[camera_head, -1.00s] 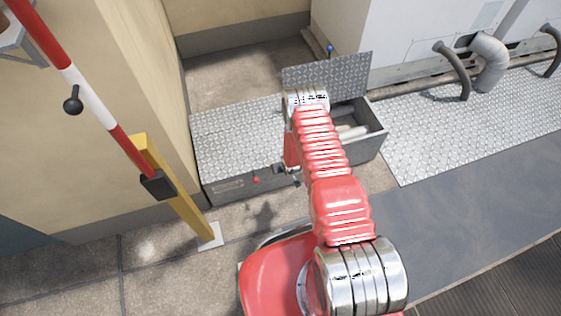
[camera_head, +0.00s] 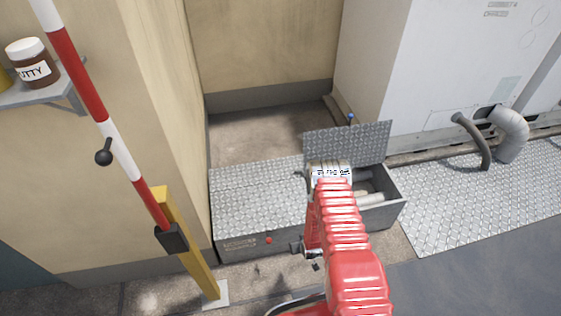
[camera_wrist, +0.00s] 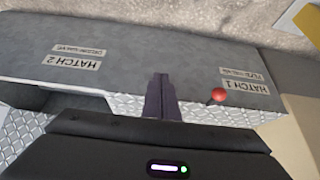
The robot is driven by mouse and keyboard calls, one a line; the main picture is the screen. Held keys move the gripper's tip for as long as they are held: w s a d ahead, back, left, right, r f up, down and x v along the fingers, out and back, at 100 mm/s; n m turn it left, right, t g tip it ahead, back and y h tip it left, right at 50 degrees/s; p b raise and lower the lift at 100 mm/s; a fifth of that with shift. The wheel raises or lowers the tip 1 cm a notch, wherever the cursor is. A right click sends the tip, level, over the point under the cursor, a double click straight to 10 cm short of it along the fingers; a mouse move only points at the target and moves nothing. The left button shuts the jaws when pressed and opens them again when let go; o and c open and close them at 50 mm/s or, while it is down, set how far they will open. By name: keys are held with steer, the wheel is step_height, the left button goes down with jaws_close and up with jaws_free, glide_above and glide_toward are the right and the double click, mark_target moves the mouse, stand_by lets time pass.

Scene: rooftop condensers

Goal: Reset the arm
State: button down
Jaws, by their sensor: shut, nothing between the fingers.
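My gripper (camera_head: 312,258) hangs at the front face of a grey metal chest (camera_head: 255,195), partly hidden by the arm. In the wrist view its dark fingers (camera_wrist: 162,85) are shut together with nothing between them. They lie in front of the chest's face, between the label "HATCH 2" (camera_wrist: 76,63) and the label "HATCH 1" (camera_wrist: 247,86), both upside down. I cannot tell whether they touch the chest.
A red knob (camera_head: 268,240) sits on the chest front. The right hatch lid (camera_head: 350,140) stands open above a compartment holding pale rolls (camera_head: 370,198). Grey floor lies right.

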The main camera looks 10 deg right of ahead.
steer(key=s+r+g, duration=0.1)
steer(key=s+g, duration=0.4)
steer(key=s, duration=0.7)
step_height(320, 180, up, 38)
steer(key=a+g, duration=0.2)
steer(key=g, duration=0.1)
steer(key=s+a+r+t, duration=0.2)
steer(key=s+r, duration=0.2)
steer(key=r, duration=0.7)
steer(key=s+a+r+t, duration=0.2)
steer(key=s+r+t, duration=0.1)
steer(key=r, duration=0.9)
steer(key=s+a+r+t, duration=0.2)
steer(key=s+r, duration=0.3)
steer(key=r, duration=0.7)
steer(key=shift+s+a, duration=0.15)
steer(key=shift+s, duration=0.2)
